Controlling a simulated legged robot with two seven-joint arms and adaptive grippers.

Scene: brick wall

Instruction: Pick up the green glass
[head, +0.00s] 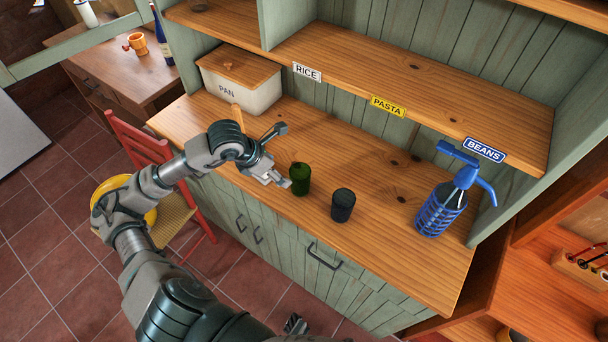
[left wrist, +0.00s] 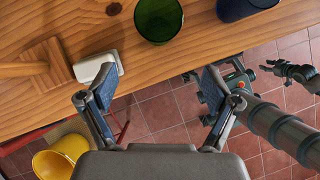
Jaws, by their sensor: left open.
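The green glass (head: 300,178) stands upright on the wooden counter, left of a dark blue glass (head: 342,205). My left gripper (head: 280,158) is open and empty beside the green glass, on its left in the head view. In the left wrist view the green glass (left wrist: 158,20) is at the top centre, beyond the spread fingertips (left wrist: 157,88) and apart from them. The blue glass (left wrist: 240,8) is cut off at the top right there. My right gripper (left wrist: 290,72) shows small at the right of the left wrist view; its jaw state is unclear.
A white PAN bin (head: 240,90) stands at the counter's back left. A blue siphon-like bottle (head: 441,206) stands at the right. A shelf (head: 420,85) overhangs the back. A red chair (head: 135,145) is at the left.

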